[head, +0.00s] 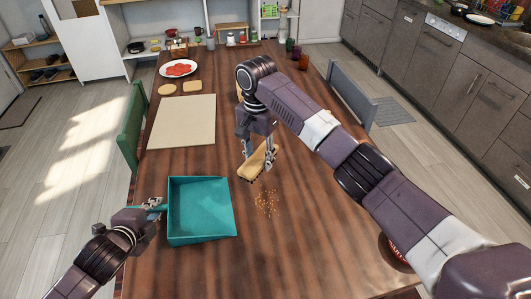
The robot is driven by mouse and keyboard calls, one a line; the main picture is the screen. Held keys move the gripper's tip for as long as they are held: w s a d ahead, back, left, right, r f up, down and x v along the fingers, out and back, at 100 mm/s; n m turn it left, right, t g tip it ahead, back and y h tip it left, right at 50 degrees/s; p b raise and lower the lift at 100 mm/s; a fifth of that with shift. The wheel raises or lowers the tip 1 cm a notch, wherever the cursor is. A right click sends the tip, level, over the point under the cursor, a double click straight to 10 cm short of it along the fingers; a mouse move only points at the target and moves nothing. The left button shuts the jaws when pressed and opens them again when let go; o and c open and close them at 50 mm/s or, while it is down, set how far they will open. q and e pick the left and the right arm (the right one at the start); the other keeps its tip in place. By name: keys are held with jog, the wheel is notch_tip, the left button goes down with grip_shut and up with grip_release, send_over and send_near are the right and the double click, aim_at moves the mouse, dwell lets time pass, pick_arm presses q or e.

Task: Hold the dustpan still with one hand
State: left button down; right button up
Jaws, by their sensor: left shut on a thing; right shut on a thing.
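A teal dustpan (202,212) lies on the wooden table at the near left, its open side facing right. My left gripper (154,207) is at the dustpan's left side, shut on its short handle. My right gripper (262,165) is over the middle of the table, shut on a tan brush (257,161). The brush is tilted, and whether it touches the table is hard to tell. A small scatter of orange-brown crumbs (266,202) lies on the table to the right of the dustpan, just below the brush in the picture.
A beige mat (182,122) lies behind the dustpan. Farther back are a plate of red food (179,68) and several cups and jars. A green chair (132,137) stands at the left edge.

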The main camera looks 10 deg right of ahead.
aim_at(262, 183)
jog(key=shift+f, duration=3.8)
jog(key=shift+s+f, duration=0.2)
jog(key=shift+f, duration=0.2)
jog(key=shift+c, duration=0.4)
jog(key=shift+s, duration=5.7)
jog(key=shift+r, duration=0.15)
jog(key=shift+w, duration=6)
jog(key=shift+d, duration=0.45)
jog(key=shift+s, duration=6.05)
jog(key=shift+w, duration=6)
jog(key=shift+r, duration=3.95)
